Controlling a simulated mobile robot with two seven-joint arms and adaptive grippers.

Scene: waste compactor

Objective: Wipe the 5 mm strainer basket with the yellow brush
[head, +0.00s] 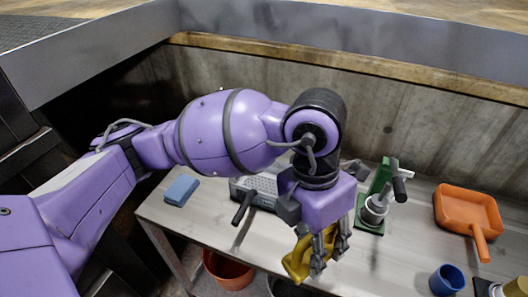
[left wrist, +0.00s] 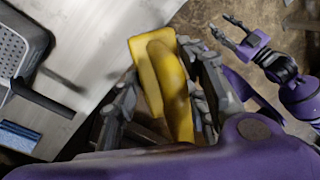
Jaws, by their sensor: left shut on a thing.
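The strainer basket (head: 262,184), a grey perforated pan with a dark handle, lies on the table behind my left gripper. My forearm and wrist hide part of it. It also shows at the left edge of the left wrist view (left wrist: 10,50). The yellow brush (head: 296,262) is between the fingers of my left gripper (head: 322,252), which is shut on it near the table's front edge, apart from the basket. The brush (left wrist: 165,80) fills the middle of the left wrist view. My right gripper (left wrist: 230,32) shows there at upper right, fingers apart and empty.
A blue sponge (head: 181,190) lies at the table's left end. A green stand (head: 378,195) stands right of my left gripper. An orange dustpan (head: 468,212) and a blue cup (head: 447,280) are farther right. An orange bucket (head: 228,270) is below the front edge.

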